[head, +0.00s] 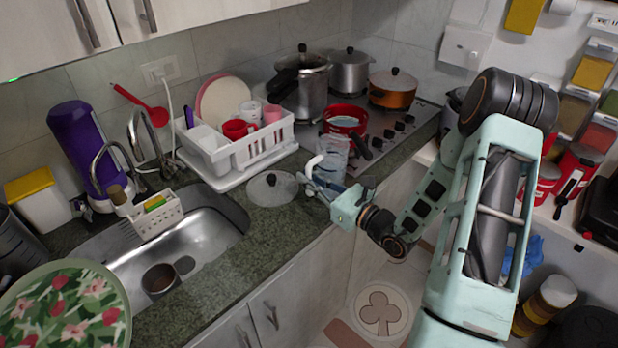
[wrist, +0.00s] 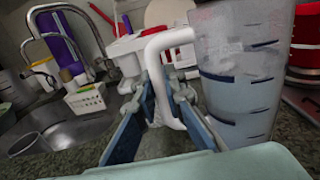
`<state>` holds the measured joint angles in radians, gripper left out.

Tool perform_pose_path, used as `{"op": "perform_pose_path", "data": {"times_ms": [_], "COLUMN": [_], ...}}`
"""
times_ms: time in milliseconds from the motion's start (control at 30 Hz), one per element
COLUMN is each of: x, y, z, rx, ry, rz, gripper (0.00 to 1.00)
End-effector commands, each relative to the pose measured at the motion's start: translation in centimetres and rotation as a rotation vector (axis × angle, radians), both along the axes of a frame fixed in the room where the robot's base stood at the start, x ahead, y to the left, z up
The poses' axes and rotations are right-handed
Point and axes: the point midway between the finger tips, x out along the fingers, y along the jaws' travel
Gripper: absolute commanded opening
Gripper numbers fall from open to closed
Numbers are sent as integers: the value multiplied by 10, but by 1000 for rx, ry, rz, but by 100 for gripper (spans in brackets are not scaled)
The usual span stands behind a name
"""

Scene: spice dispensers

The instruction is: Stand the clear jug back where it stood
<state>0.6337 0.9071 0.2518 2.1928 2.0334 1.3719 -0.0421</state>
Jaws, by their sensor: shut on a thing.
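The clear jug (head: 333,158) is at the counter's front edge in the head view, right of the glass lid and in front of the red pan. It looks upright. Its clear, marked body (wrist: 238,75) fills the right of the wrist view, with a white handle (wrist: 160,68) on its left side. My gripper (head: 318,186) is at the handle, and in the wrist view its blue fingers (wrist: 160,108) are shut on the handle's lower part. Whether the jug's base touches the counter is hard to tell.
A glass lid (head: 272,188) lies on the counter just left of the jug. A white dish rack (head: 238,150) stands behind it. A red pan (head: 345,121) sits on the hob behind the jug. The sink (head: 190,245) is at left. Some speckled counter (head: 265,232) in front of the lid is bare.

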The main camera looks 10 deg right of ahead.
Motion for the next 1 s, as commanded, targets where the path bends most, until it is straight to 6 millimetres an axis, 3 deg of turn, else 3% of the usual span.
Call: {"op": "perform_pose_path", "data": {"times_ms": [233, 267, 400, 767, 1000], "x": [0, 0, 0, 0, -33], "y": [0, 0, 0, 0, -26], "z": [-3, -4, -3, 2, -2], "rx": [0, 0, 0, 0, -1], "ry": [-4, 0, 0, 0, 2], "rz": [0, 0, 0, 0, -5], "gripper": [0, 12, 27, 27, 27]}}
